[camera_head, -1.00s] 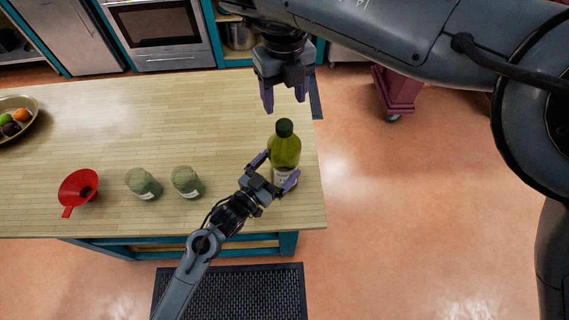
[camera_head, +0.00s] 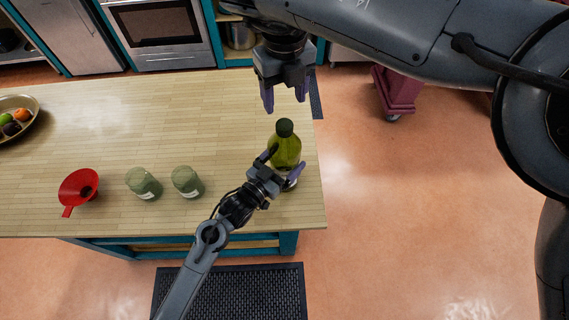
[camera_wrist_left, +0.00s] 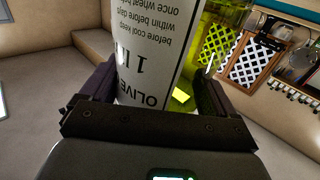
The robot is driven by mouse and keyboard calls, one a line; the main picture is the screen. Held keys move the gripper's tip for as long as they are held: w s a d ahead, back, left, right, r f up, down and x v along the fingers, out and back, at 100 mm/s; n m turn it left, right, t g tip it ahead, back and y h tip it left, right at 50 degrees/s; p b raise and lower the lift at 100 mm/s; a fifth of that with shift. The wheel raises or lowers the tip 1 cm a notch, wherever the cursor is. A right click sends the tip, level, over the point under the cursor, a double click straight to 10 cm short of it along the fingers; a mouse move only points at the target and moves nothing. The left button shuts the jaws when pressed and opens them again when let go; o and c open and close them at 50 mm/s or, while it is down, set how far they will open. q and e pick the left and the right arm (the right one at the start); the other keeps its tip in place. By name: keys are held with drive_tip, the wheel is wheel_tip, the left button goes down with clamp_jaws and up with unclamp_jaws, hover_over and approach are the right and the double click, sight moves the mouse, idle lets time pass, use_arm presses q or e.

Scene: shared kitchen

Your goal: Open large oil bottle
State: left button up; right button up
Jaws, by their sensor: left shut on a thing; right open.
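The large oil bottle (camera_head: 286,146) is yellow-green with a dark cap (camera_head: 284,127). It stands upright near the right end of the wooden counter, with the cap on. My left gripper (camera_head: 282,165) reaches it from the front left and is shut around its body. In the left wrist view the bottle's white olive-oil label (camera_wrist_left: 150,50) fills the space between the fingers of the left gripper (camera_wrist_left: 155,95). My right gripper (camera_head: 285,97) is open and empty, fingers pointing down, above and behind the cap, apart from it in the picture.
Two green jars (camera_head: 144,184) (camera_head: 187,181) and a red funnel (camera_head: 78,190) stand left of the bottle. A fruit bowl (camera_head: 34,103) is at the far left. The counter (camera_head: 160,120) behind them is clear. The counter's right edge is close to the bottle.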

sight(285, 124)
use_arm(q)
drive_tip(key=c, duration=0.7)
drive_tip(key=shift+c, duration=0.5)
use_arm(e)
drive_tip(key=shift+m, duration=0.3)
drive_tip(key=m, duration=0.3)
drive_tip(key=shift+m, duration=0.4)
drive_tip(key=m, duration=0.4)
drive_tip(key=shift+w+d+r, duration=0.1)
drive_tip(key=shift+w+d, duration=0.05)
drive_tip(key=shift+d, duration=0.05)
drive_tip(key=m, duration=0.6)
drive_tip(key=shift+d+r+m, duration=0.15)
drive_tip(key=shift+r+m, duration=0.1)
drive_tip(key=shift+m, duration=0.05)
drive_tip(key=m, duration=0.4)
drive_tip(key=shift+w+r, duration=0.1)
drive_tip(key=m, duration=1.2)
drive_tip(key=shift+m, duration=0.3)
drive_tip(key=shift+s+a+f, duration=0.15)
drive_tip(key=shift+a+f, duration=0.05)
drive_tip(key=shift+f, duration=2.05)
drive_tip(key=shift+s+a+f, duration=0.1)
drive_tip(key=shift+a+f, duration=0.05)
drive_tip(key=shift+f, duration=2.05)
drive_tip(key=shift+c, duration=0.2)
